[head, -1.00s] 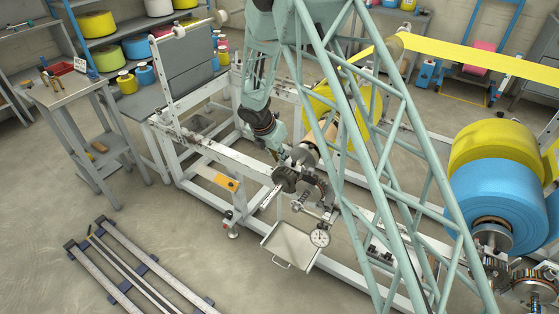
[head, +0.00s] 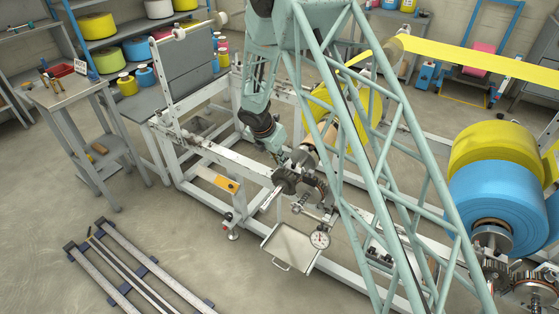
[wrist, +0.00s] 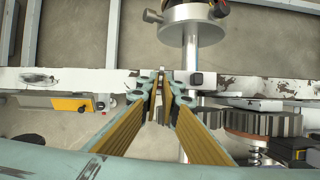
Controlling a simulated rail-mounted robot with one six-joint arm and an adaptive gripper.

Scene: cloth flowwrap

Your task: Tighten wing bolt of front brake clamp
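The front brake (head: 287,181) shows in the head view as a dark ribbed disc with a clamp and a spring (head: 301,203) at the near end of the roll shaft. In the wrist view the ribbed disc (wrist: 262,122) is at the right, with the spring (wrist: 256,152) below it. I cannot pick out the wing bolt for certain in either view. My gripper (wrist: 163,84) points down at the white frame rail, left of the brake in the wrist view. A gap shows between its ribbed fingers and I see nothing held there. Its fingertips are hard to make out in the head view.
The white machine frame (head: 213,152) runs beneath my arm. A dial gauge (head: 320,239) and a grey tray (head: 290,248) sit in front of the brake. A metal shaft and flange (wrist: 190,12) stand ahead in the wrist view.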

